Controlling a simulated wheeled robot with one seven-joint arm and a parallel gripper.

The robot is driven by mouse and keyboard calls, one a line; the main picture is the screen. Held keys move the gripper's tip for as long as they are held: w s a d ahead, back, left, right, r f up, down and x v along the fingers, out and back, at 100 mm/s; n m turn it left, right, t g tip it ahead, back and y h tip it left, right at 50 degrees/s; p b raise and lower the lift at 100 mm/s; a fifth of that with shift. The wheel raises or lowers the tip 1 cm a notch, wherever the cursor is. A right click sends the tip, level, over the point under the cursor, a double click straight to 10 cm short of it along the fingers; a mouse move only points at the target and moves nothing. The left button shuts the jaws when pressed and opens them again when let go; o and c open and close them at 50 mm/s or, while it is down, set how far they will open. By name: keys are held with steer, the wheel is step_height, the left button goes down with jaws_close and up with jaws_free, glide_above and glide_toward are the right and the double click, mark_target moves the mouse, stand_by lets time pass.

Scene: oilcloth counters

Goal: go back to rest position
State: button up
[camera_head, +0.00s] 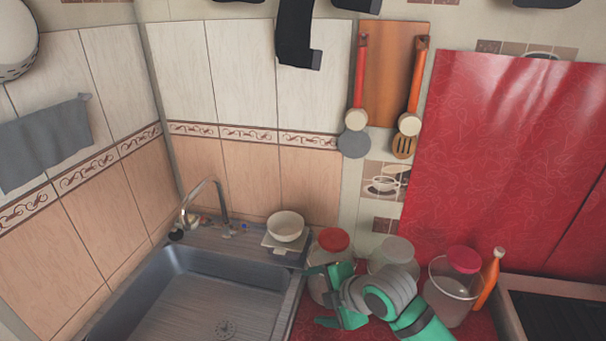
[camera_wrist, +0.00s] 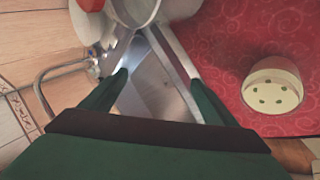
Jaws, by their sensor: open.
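My gripper (camera_head: 316,296) is green and sits low over the right edge of the sink, in front of the jars, pointing left in the head view. In the wrist view its two fingers (camera_wrist: 160,79) are spread apart. Nothing is between them but the sink's metal edge, some way beyond. My gripper and arm hide parts of the jars in the head view.
A red-lidded jar (camera_head: 333,240), a white-lidded jar (camera_head: 398,250), a pink-lidded container (camera_head: 462,262) and an orange bottle (camera_head: 489,277) crowd around my arm. A white bowl (camera_head: 286,227) stands behind the sink (camera_head: 190,300), near the faucet (camera_head: 221,200). The basin is empty.

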steer(key=w+a+r+m+t+y, duration=0.1)
steer(key=a+r+m+t+y, duration=0.2)
steer(key=a+r+m+t, duration=0.4)
steer(key=w+a+r+m+t+y, duration=0.25)
steer(key=a+r+m, duration=0.2)
steer(key=a, duration=0.45)
steer(key=s+d+f+m+t+h, duration=0.1)
steer(key=s+d+f+m+h, duration=0.3)
steer(key=s+f+m, duration=0.45)
steer(key=s+d+f+m+t+h, duration=0.1)
steer(key=s+f+m+h, duration=0.5)
steer(key=s+f, duration=0.45)
steer(key=s+d+f+n+g, duration=0.1)
steer(key=s+d+f, duration=0.1)
steer(key=s, duration=0.9)
steer(key=s+d+f+n+g+h, duration=0.1)
steer(key=s+d, duration=0.4)
steer(key=s, duration=0.7)
steer(key=shift+d+f+n, duration=0.25)
steer(key=shift+f+n, duration=0.15)
steer(key=shift+f, duration=0.15)
